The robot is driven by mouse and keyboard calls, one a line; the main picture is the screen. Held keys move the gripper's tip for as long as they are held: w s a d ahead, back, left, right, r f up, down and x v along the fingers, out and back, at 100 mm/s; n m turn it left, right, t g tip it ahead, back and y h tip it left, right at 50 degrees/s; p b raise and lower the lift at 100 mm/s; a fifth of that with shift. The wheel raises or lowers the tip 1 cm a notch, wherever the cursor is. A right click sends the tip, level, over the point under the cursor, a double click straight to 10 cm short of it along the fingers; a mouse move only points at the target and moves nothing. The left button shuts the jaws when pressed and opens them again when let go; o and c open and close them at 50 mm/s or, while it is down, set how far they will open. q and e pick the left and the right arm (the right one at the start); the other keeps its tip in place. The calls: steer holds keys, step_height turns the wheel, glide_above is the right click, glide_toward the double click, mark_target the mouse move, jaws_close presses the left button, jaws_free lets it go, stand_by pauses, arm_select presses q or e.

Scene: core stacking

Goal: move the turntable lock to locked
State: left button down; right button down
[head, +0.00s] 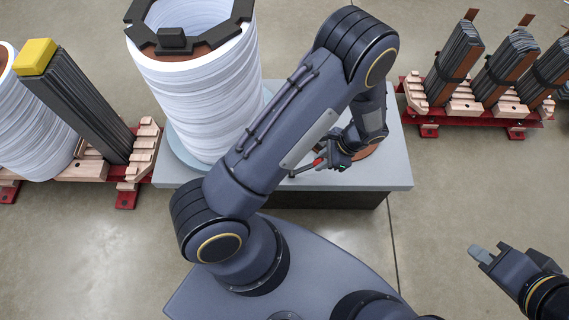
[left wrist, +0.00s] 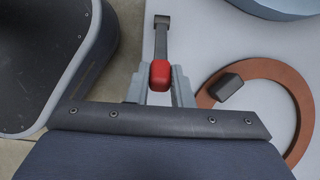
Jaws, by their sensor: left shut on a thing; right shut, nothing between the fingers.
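The turntable lock is a dark lever (left wrist: 161,42) with a red knob (left wrist: 160,75), on the light grey platform (head: 400,172). In the head view the lever (head: 300,171) shows low beside my left gripper (head: 322,161). In the left wrist view my left gripper (left wrist: 160,88) is shut on the red knob, with a finger on each side. The lever's far end (left wrist: 162,19) points straight away from the gripper. The round blue-grey turntable (head: 178,150) sits under a tall stack of white rings (head: 195,95). My right gripper (head: 482,253) is shut and empty, away at the lower right.
A brown ring (left wrist: 285,70) with a dark block (left wrist: 226,87) lies on the platform right of the lever. Red racks with dark stacks stand at the left (head: 127,196) and right (head: 430,131). The floor between platform and right rack is clear.

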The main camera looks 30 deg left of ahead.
arm_select(q)
steer(key=shift+w+d+f+b, duration=0.45)
steer(key=shift+d+f+b, duration=0.05)
steer(key=shift+d+f, duration=0.25)
steer(key=shift+w+d+f+b, duration=0.15)
steer(key=shift+d+f+b, duration=0.05)
steer(key=shift+f+b, duration=0.25)
steer(key=shift+w+d+f+b, duration=0.1)
steer(key=shift+d+f+b, duration=0.1)
steer(key=shift+f+b, duration=0.25)
steer(key=c, duration=1.2)
jaws_free()
steer(key=shift+a, duration=0.1)
steer(key=shift+r, duration=0.15)
steer(key=p+v, duration=0.2)
steer(key=v, duration=0.5)
steer(key=shift+r+p, duration=0.25)
steer(key=shift+p, duration=0.1)
steer(key=shift+w, duration=0.15)
